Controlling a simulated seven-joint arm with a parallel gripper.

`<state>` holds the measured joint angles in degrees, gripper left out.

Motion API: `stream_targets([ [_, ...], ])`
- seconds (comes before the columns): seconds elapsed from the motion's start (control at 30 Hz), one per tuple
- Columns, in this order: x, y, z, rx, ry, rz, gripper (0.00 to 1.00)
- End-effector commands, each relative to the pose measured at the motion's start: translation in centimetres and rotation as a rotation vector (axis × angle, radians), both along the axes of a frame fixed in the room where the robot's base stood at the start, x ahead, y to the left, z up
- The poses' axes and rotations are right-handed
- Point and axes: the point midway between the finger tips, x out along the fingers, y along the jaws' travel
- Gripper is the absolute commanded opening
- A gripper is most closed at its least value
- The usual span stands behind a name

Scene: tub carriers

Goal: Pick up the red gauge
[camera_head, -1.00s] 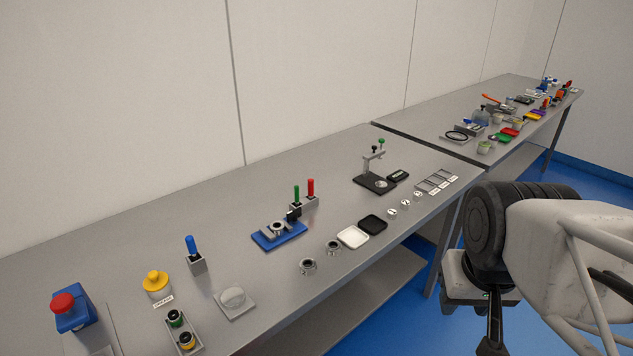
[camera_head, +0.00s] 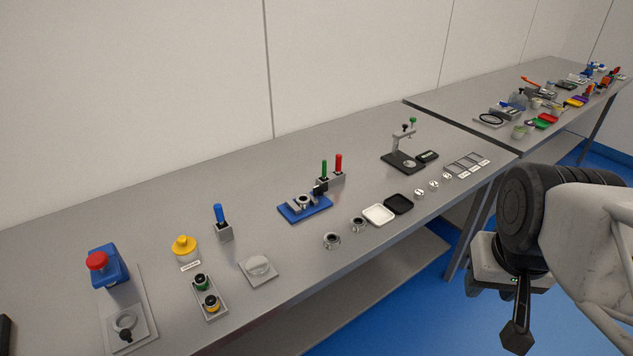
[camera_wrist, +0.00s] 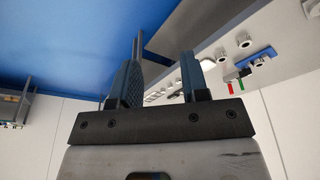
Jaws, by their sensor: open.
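The red gauge (camera_head: 338,163) stands upright as a red handle in a small grey block (camera_head: 331,180), beside a green-handled gauge (camera_head: 324,168). The block is at the middle of the near table, behind the blue fixture. In the wrist view the red gauge (camera_wrist: 229,88) shows small and upside down at the right. My gripper (camera_wrist: 160,72) is open with nothing between its fingers. In the head view the arm end hangs at the lower right, off the table's front edge and well away from the gauge. The lower part of the gauge is hidden in the block.
A blue fixture (camera_head: 304,208), metal rings (camera_head: 332,240), a white tray (camera_head: 378,214) and a black tray (camera_head: 399,204) lie in front of the gauges. A dark stand (camera_head: 404,161) is to their right, a blue-handled tool (camera_head: 220,217) to their left. The table behind is clear.

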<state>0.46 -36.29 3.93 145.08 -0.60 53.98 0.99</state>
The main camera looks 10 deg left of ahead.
Motion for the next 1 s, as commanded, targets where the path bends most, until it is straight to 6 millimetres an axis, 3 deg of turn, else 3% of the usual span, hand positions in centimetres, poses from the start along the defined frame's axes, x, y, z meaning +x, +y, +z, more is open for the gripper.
stream_targets([
  [0.17, 0.0, 0.0, 0.0, 0.000, 0.000, 0.000, 0.42],
  [0.27, 0.0, 0.0, 0.0, 0.000, 0.000, 0.000, 0.52],
  [0.67, 0.6, 0.1, 0.3, -0.002, 0.002, 0.013, 0.52],
  [0.87, 2.9, 0.5, 1.3, -0.013, 0.013, 0.074, 0.52],
  [1.0, 5.7, 1.0, 2.2, -0.025, 0.025, 0.144, 0.52],
])
